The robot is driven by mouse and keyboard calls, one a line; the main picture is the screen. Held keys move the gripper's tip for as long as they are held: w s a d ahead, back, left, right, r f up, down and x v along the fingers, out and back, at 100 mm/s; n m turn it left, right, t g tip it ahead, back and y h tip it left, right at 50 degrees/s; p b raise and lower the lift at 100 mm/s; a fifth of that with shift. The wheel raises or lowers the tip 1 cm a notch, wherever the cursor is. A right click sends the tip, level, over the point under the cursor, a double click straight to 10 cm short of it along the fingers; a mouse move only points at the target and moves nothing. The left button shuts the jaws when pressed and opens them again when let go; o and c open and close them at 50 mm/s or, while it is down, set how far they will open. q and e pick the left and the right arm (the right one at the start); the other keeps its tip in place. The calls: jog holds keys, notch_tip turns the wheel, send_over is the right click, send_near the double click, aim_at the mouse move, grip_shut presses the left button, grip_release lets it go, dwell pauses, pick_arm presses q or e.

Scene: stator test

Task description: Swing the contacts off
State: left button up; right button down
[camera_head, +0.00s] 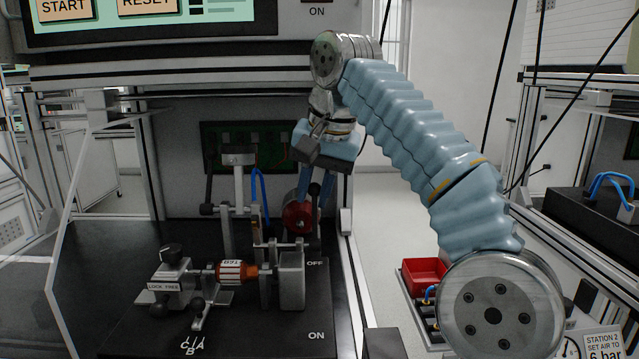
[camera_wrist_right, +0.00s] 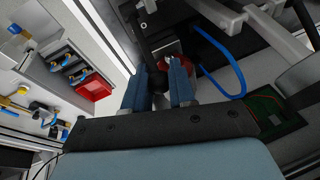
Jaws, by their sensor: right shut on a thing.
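My right gripper (camera_head: 316,192) reaches down at the far side of the test fixture, its blue fingers shut on the black knob of a lever (camera_head: 314,188). The right wrist view shows the dark knob (camera_wrist_right: 157,82) between the two fingers (camera_wrist_right: 160,92). A red round part (camera_head: 299,217) sits just left of the fingers, partly hidden by them. The lever stands near the OFF mark; ON is printed nearer the front. A stator with orange and white bands (camera_head: 232,271) lies in the fixture beside a grey block (camera_head: 291,280). The contacts cannot be told apart clearly. My left gripper is not in view.
A clamp with a LOCK FREE label (camera_head: 165,285) stands left of the stator. A grey post (camera_head: 239,190) and a blue cable (camera_head: 261,200) rise behind it. A frame upright (camera_head: 350,270) stands close right of the fixture. A red bin (camera_head: 425,272) is beyond it.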

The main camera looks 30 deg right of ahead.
jog(key=shift+d, duration=0.1)
dwell(0.4)
jog(key=c, duration=1)
grip_release()
jog(key=shift+w, duration=0.1)
